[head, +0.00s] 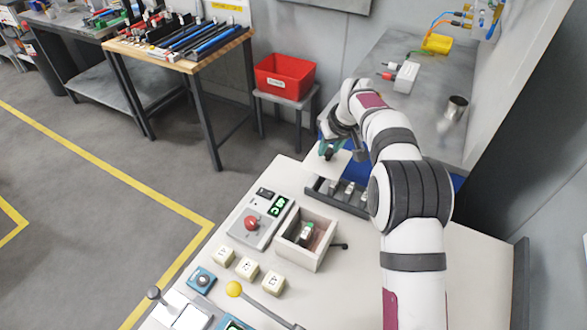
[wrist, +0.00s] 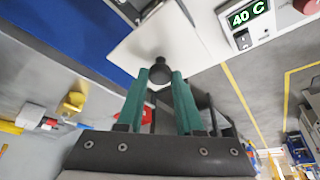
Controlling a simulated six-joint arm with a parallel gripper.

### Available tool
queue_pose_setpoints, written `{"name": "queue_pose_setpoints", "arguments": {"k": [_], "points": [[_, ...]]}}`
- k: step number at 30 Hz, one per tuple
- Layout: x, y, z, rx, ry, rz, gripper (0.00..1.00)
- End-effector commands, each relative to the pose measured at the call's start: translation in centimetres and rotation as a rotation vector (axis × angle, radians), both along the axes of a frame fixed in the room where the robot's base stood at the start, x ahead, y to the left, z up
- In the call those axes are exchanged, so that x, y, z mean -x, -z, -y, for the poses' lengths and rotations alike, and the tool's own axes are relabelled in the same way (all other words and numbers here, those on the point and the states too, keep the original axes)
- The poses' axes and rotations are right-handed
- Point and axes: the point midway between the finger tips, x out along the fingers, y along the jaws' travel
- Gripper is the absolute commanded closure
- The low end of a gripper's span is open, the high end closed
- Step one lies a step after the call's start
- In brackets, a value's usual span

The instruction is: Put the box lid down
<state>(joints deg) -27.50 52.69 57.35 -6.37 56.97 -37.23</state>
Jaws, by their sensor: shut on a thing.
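The box lid is a flat pale square with a dark round knob. In the wrist view the lid (wrist: 150,38) lies beyond my fingertips, its knob between the green fingers of my gripper (wrist: 160,78). In the head view my gripper (head: 328,148) is at the far end of the table, shut on the knob, and part of the lid (head: 322,168) shows below it. I cannot tell whether the lid touches the surface beneath. The open-topped box (head: 289,250) stands nearer on the table, uncovered, with a small dark and green item inside.
A dark slotted tray (head: 320,193) with pale blocks sits between the lid and the box. A control panel (head: 248,228) with a red button stands left of the box. Several cream cubes (head: 247,267) are in front. A blue surface (wrist: 75,45) shows beside the lid.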

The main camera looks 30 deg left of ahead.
Motion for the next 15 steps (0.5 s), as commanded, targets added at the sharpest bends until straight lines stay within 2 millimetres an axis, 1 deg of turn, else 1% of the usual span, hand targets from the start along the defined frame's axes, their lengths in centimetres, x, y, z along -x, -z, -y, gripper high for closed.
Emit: {"name": "queue_pose_setpoints", "arguments": {"k": [2,6,10,12,15], "points": [[0.1,1.0,-1.5,0.001,-0.004,0.000,1.00],[0.8,3.7,-5.9,0.001,-0.007,0.001,1.00],[1.4,6.1,-9.7,0.001,-0.005,0.001,1.00],[1.4,6.6,-10.6,0.000,-0.002,0.001,1.00],[1.5,7.0,-11.4,0.000,-0.001,0.000,1.00]]}}
